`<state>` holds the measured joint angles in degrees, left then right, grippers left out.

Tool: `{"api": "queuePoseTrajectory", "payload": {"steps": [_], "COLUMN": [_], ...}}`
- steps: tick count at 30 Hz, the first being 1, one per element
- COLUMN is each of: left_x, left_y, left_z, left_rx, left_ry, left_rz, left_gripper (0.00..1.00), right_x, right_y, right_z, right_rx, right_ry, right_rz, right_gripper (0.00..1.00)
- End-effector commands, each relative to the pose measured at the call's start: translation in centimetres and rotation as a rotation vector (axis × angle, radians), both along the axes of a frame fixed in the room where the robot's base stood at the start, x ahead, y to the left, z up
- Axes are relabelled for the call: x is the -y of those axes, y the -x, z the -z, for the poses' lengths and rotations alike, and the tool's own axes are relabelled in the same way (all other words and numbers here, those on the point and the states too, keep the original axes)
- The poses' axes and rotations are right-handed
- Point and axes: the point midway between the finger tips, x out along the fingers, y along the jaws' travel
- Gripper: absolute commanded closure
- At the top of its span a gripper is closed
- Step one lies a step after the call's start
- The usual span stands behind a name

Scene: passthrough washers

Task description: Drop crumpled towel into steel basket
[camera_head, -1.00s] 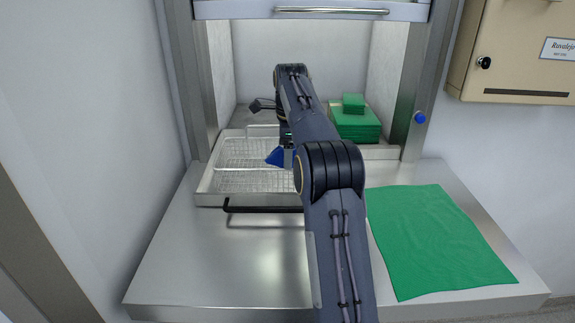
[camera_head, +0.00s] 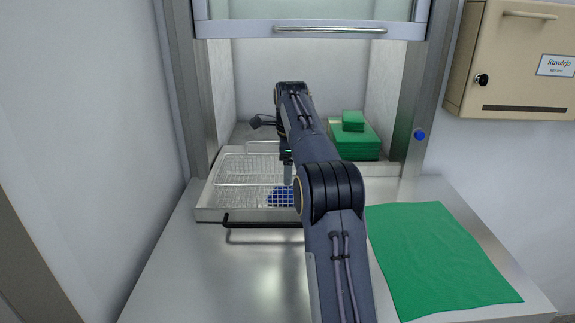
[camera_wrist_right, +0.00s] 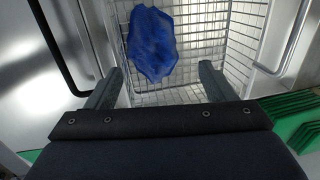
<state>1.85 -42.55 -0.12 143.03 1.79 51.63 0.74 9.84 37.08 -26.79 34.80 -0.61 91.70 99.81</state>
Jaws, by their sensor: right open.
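The crumpled blue towel (camera_wrist_right: 151,43) lies in the steel wire basket (camera_wrist_right: 247,30) in the right wrist view. In the head view a part of the towel (camera_head: 281,196) shows through the mesh at the right of the basket (camera_head: 240,168), and my arm hides the rest. My right gripper (camera_wrist_right: 160,78) is open and empty. Its two fingers are apart above the basket, with the towel beyond them. In the head view the gripper (camera_head: 288,172) is mostly hidden behind my arm. My left gripper is not in view.
The basket sits in a shallow steel tray (camera_head: 213,215) with a black handle (camera_head: 262,225) in front. Folded green cloths (camera_head: 355,143) are stacked in the pass-through at right. A green cloth (camera_head: 440,260) lies flat on the counter. The counter's left front is clear.

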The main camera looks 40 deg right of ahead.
Motion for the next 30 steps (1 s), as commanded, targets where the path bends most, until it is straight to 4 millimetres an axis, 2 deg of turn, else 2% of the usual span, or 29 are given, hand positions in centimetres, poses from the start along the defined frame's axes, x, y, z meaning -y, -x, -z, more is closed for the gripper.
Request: {"api": "queuePoseTrajectory", "payload": {"steps": [1, 3, 10, 17, 24, 30], "left_x": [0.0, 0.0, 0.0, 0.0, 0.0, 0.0], "left_y": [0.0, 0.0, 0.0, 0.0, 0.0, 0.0], "left_z": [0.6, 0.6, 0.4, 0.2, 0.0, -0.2], "left_rx": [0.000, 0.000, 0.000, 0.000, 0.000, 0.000], "left_ry": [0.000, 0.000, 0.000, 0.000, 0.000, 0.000], "left_rz": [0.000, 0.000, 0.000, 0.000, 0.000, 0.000], "left_gripper": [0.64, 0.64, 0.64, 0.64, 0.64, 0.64], "right_x": [-1.0, -1.0, -0.9, -0.9, -1.0, -1.1], "right_y": [1.5, 1.5, 1.4, 1.4, 1.4, 1.5], "right_z": [7.3, 7.2, 5.1, 0.8, -1.5, -2.3], "right_rx": [-0.154, -0.154, -0.153, -0.153, -0.150, -0.147], "right_ry": [-0.070, -0.070, -0.069, -0.065, -0.067, -0.069], "right_rz": [0.003, 0.003, 0.001, 0.001, -0.002, -0.004], "right_gripper": [0.07, 0.07, 0.07, 0.07, 0.07, 0.07]}}
